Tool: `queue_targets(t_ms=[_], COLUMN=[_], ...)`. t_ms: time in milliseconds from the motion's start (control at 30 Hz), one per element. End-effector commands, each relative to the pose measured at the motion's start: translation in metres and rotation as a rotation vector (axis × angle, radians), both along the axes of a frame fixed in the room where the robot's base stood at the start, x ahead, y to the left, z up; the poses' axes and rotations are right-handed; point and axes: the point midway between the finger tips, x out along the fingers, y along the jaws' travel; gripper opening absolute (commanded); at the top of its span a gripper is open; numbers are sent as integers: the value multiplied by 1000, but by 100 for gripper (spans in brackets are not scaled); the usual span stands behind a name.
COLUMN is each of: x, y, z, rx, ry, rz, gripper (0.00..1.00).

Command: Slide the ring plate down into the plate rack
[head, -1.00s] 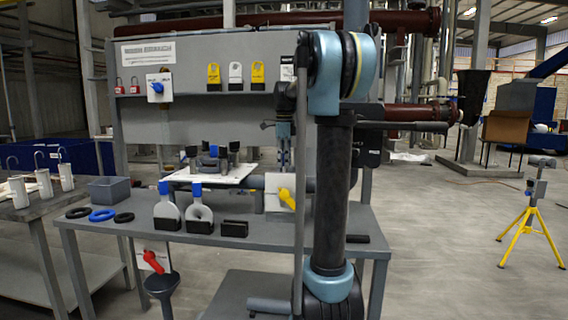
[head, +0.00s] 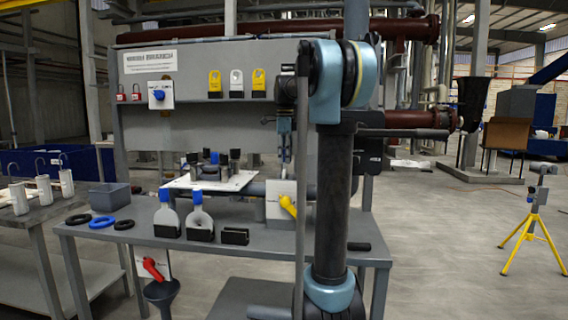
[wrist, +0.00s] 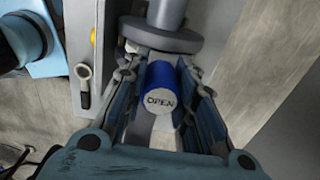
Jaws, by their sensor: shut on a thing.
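My gripper (wrist: 158,68) is shut on a plate with a blue grip (wrist: 158,80) marked OPEN. I take it for the ring plate; its lower part is mostly hidden. In the head view my gripper (head: 284,158) hangs pointing down near the pipe, above the white box with the yellow handle. The held plate cannot be made out there. Two blue-topped plates, one on the left (head: 167,217) and one on the right (head: 200,211), stand upright in dark holders on the bench. A dark holder (head: 235,236) to their right stands empty; these holders look like the plate rack.
The yellow handle (head: 288,206) and grey pipe (head: 249,188) are close to my gripper. A white board (head: 185,183) with dark parts lies behind the plates. Three rings, one blue (head: 102,222), and a grey bin (head: 110,196) sit at the bench's left.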

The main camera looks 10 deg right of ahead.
Motion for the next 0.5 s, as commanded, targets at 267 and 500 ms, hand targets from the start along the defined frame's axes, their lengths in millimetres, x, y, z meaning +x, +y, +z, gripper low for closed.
queue_targets(t_ms=[267,500], x=[0,0], y=[0,0], z=[16,30], rx=[0,0], ry=[0,0], rz=[0,0], gripper=[0,0])
